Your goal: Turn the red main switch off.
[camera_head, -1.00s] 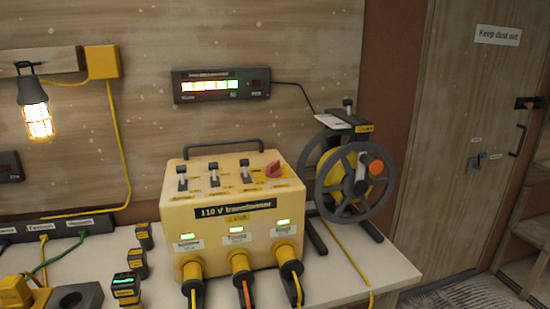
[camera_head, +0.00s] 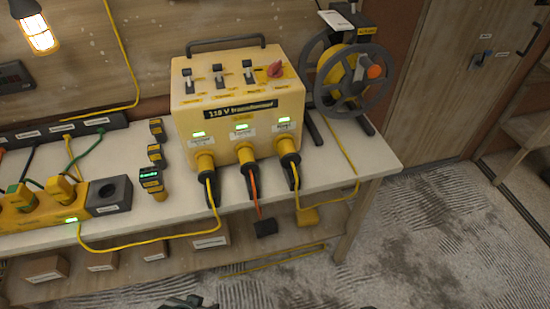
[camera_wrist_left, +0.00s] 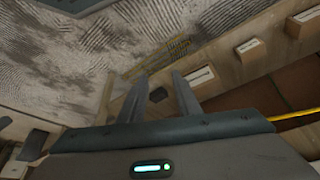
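The red main switch (camera_head: 275,69) is a small rotary knob on the top right of the yellow 110 V transformer (camera_head: 230,125), which stands on the bench. Three dark toggle switches (camera_head: 218,76) stand to its left. My left gripper (camera_head: 188,302) just shows at the bottom edge of the head view, low in front of the bench and well away from the switch. In the left wrist view its two fingers (camera_wrist_left: 160,78) are apart with nothing between them.
A cable reel (camera_head: 350,80) stands right of the transformer. Small yellow-black devices (camera_head: 152,180) and a yellow socket block (camera_head: 40,212) lie left of it. Cables hang over the bench's front edge (camera_head: 330,215). A lower shelf holds boxes (camera_head: 46,268). The floor at right is open.

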